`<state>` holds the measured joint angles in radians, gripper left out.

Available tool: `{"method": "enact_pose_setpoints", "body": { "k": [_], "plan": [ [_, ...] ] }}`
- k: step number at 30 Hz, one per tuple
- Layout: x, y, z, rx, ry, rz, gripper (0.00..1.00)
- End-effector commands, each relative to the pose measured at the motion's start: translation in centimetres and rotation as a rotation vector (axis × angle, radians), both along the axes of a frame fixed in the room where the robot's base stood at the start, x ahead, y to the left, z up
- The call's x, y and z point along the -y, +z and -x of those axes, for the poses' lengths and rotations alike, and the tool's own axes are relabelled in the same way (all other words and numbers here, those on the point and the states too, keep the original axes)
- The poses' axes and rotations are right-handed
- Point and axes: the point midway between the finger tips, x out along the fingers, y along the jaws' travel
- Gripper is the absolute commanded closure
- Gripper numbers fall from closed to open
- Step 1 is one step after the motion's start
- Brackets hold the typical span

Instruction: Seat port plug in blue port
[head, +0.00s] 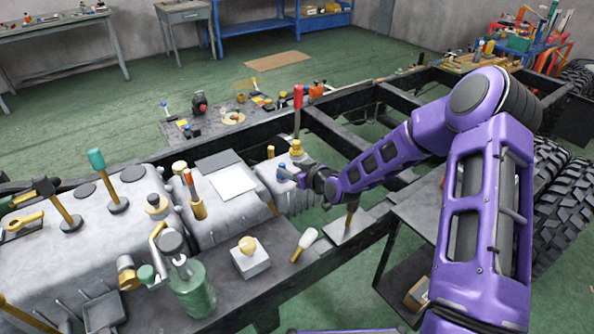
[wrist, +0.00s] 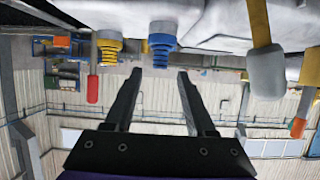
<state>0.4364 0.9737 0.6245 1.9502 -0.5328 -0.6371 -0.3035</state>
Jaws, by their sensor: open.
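My gripper (head: 292,177) is at the right end of the grey engine block, beside a blue fitting (head: 283,170). In the wrist view, which looks upside down, my two fingers (wrist: 161,73) are apart with nothing between them. The blue ribbed fitting (wrist: 162,40), which looks like the blue port, lies just beyond the fingertips, roughly centred between them. A yellow ribbed fitting (wrist: 109,46) stands beside it; it also shows in the head view (head: 297,148). I cannot tell whether a plug sits in the blue fitting. A yellow knob (head: 248,244) rests on a pale block on the bench.
A red-handled tool (head: 298,108) stands upright behind the fittings. A white-headed tool (head: 306,240) and a green bottle (head: 191,290) are on the near ledge. Dark chassis rails (head: 345,140) surround the arm. A white sheet (head: 232,183) lies on the block.

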Motion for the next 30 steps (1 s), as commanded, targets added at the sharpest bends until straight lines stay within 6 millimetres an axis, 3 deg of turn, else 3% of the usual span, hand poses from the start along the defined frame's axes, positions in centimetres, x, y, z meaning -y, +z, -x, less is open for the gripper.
{"method": "enact_pose_setpoints", "body": {
  "k": [6,12,24,28,30],
  "plan": [
    [1.6,1.1,2.2,0.0,-0.001,0.0,0.44],
    [1.8,1.3,2.7,-0.001,0.001,0.0,0.44],
    [1.9,1.1,2.6,0.0,-0.003,0.014,0.44],
    [3.6,0.2,1.5,0.005,-0.037,0.125,0.44],
    [5.4,0.0,0.4,0.018,-0.075,0.234,0.44]
  ]
}}
